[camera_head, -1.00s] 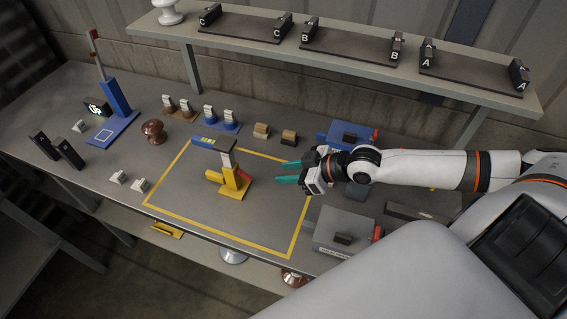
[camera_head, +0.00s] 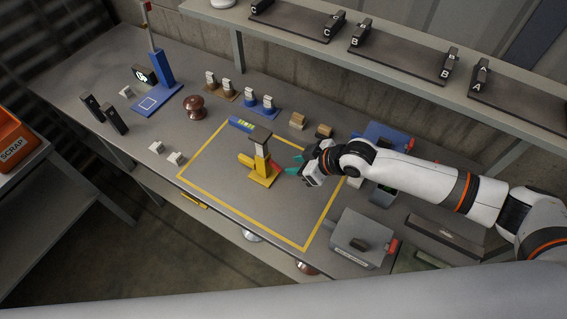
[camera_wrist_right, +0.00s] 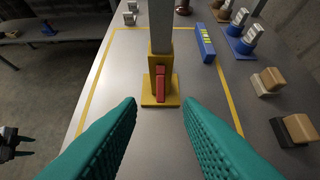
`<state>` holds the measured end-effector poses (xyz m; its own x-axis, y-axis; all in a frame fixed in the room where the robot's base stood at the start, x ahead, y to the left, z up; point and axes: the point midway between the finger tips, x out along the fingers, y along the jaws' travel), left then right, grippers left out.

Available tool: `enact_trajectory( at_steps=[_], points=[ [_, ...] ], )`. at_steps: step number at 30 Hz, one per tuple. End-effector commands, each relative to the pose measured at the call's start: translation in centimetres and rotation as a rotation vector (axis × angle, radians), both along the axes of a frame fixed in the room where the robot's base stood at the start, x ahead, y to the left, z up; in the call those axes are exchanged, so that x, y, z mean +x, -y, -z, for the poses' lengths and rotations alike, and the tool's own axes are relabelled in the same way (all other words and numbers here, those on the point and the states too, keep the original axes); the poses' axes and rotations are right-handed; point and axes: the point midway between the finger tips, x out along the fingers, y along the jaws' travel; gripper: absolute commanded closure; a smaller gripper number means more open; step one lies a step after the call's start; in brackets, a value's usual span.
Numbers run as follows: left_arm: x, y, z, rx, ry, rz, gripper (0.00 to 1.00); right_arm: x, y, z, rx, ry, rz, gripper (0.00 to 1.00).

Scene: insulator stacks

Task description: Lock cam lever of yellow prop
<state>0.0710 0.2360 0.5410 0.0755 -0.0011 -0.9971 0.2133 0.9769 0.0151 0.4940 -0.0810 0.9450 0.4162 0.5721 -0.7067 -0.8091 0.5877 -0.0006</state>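The yellow prop (camera_head: 262,168) stands upright inside the yellow outlined square, with a grey post and a dark top. Its red cam lever (camera_head: 275,168) is on the side facing my right gripper. In the right wrist view the lever (camera_wrist_right: 160,84) shows as a red bar on the front of the yellow prop (camera_wrist_right: 147,99). My right gripper (camera_head: 293,165) is open, with teal fingers pointing at the prop. In the right wrist view the fingers (camera_wrist_right: 158,125) are spread, empty and short of the lever, which lies between their lines.
A blue level with a green vial (camera_head: 241,123) is beside the prop's top. Tan and dark blocks (camera_head: 298,121) stand behind the square. A grey box with a red handle (camera_head: 362,240) is at the front right. The square's front area is clear.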

Motion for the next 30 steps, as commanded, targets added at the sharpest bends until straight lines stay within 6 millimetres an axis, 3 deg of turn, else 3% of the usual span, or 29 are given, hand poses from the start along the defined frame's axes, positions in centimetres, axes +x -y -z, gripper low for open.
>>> enact_trajectory(
  at_steps=[6,12,23,24,30],
  points=[
    [0.2,0.0,-0.6,0.000,0.002,0.000,0.58,1.8,-2.6,3.0,0.000,-0.001,-0.001,0.67],
    [1.6,0.2,-0.8,-0.003,0.024,0.000,0.58,2.8,-3.9,4.7,0.000,0.001,-0.001,0.67],
    [1.7,0.2,-0.8,-0.003,0.025,0.000,0.58,3.1,-4.2,5.2,0.001,0.001,0.000,0.67],
    [1.6,0.2,-0.8,-0.003,0.024,0.000,0.58,3.1,-4.2,5.2,0.001,0.001,0.000,0.69],
    [1.2,0.2,-0.8,-0.003,0.018,0.000,0.58,3.1,-4.2,5.2,0.000,0.001,0.001,1.00]
  ],
)
